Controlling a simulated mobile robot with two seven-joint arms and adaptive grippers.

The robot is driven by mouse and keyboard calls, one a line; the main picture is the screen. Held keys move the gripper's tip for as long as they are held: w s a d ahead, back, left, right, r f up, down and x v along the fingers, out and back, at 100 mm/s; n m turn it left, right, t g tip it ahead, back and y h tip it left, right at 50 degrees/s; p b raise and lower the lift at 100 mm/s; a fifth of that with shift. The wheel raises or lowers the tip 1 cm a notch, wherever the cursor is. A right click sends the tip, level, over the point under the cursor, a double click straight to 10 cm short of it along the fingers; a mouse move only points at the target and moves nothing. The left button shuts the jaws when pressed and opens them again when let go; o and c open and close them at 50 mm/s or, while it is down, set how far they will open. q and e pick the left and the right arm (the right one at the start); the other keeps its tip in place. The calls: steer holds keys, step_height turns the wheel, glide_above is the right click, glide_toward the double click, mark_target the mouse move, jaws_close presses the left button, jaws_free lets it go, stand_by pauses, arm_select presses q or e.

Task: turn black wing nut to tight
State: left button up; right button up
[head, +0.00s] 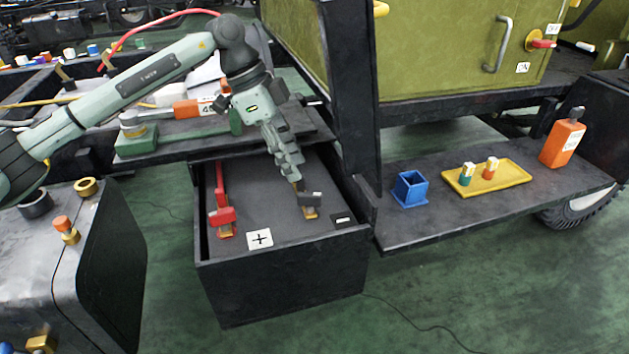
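The black wing nut (311,197) sits on a brass-coloured post at the right side of the open drawer, by the minus label (343,219). My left gripper (298,183) points down from above, with its tips right at the upper left of the nut. Whether they touch it I cannot tell, and the finger gap is too small to make out. A red terminal piece (222,216) stands at the left side of the drawer, near the plus label (260,239). My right gripper is not in view.
The dark drawer (280,282) has raised walls around the nut. A dark upright post (352,90) stands close to its right. On the right shelf are a blue open box (410,188), a yellow tray (487,179) and an orange bottle (562,143). An orange-handled device (187,109) lies behind the drawer.

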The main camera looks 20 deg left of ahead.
mark_target(309, 194)
arm_select(q)
steer(key=x, duration=0.5)
steer(key=shift+s+d+f, duration=0.1)
steer(key=shift+s+f, duration=0.1)
steer(key=shift+x, duration=0.75)
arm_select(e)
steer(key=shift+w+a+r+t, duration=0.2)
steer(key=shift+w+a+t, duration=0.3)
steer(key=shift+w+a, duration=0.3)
arm_select(q)
steer(key=shift+c, duration=0.4)
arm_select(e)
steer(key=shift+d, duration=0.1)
arm_select(q)
jaws_close()
